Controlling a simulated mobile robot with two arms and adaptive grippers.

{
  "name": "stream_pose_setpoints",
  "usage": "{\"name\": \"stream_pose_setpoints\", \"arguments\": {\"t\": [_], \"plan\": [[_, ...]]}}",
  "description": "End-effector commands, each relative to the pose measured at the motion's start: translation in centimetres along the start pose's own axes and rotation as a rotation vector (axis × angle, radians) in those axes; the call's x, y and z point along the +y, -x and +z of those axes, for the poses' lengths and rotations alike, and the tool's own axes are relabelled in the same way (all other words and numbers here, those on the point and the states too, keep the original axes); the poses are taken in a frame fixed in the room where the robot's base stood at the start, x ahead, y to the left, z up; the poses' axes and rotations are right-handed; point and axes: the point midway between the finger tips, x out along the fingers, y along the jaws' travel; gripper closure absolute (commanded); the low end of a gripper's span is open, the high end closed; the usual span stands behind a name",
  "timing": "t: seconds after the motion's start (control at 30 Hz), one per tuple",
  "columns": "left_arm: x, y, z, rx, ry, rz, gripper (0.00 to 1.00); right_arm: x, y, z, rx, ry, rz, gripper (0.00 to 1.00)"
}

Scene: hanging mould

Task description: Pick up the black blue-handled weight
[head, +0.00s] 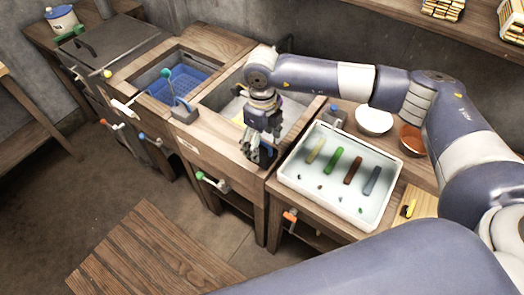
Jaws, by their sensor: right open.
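My right gripper (259,155) is open and points down at the front rim of the wooden basin, just left of the white tray. Nothing shows between its fingers. I cannot surely pick out a black weight with a blue handle. A small grey-blue object (336,113) stands behind the tray, partly cut off by my right arm, and is too small to name. A blue handle (150,138) shows on the front of the left counter. My left gripper is out of view.
The white tray (297,181) holds yellow, green, brown and blue-grey bars. A white bowl (374,120) and a reddish-brown bowl (411,138) stand behind it. A blue grid (184,88) lies in the left basin, beside a grey lever block (184,111). A wooden tabletop (145,255) is bare.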

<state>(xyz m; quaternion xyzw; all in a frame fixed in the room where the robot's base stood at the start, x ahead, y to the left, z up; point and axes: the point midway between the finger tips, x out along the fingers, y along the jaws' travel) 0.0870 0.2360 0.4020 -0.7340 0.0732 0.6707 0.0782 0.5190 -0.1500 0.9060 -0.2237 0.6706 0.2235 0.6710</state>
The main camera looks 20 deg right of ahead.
Motion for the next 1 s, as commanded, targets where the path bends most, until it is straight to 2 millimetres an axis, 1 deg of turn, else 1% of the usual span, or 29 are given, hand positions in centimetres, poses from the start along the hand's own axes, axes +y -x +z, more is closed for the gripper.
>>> {"name": "stream_pose_setpoints", "arguments": {"t": [0.03,0.17,0.2,0.3,0.4,0.57,0.6,0.67,0.7,0.87,0.9,1.0], "plan": [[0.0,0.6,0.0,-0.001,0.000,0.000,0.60,0.0,-0.4,-0.1,0.004,0.000,0.001,0.27],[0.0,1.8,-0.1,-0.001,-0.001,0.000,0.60,-0.1,-2.3,-0.2,0.006,0.000,0.001,0.27],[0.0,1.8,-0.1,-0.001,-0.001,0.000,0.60,-0.1,-3.1,-0.1,0.004,0.000,0.002,0.27],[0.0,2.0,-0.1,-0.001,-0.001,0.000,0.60,0.0,-4.2,-0.1,0.002,0.000,0.002,0.27],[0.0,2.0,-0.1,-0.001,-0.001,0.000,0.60,0.0,-4.8,0.0,0.001,0.001,0.001,0.27],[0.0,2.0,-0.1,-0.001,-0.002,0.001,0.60,-0.1,-4.8,0.0,0.000,0.001,0.001,0.27],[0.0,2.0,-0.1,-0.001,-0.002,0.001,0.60,-0.1,-4.8,0.0,0.000,0.001,0.001,0.29],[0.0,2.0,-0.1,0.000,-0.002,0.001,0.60,-0.1,-4.8,0.0,0.000,0.001,0.001,0.43],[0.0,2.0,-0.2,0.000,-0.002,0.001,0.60,-0.1,-4.8,0.0,0.000,0.001,0.001,0.52],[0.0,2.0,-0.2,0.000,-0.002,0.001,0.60,-0.1,-4.8,0.0,0.000,0.001,0.002,0.88],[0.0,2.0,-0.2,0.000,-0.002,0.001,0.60,-0.1,-4.8,0.0,0.000,0.001,0.002,0.92],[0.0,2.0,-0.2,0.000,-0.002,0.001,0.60,-0.1,-4.7,0.0,-0.002,0.001,0.001,0.92]]}}
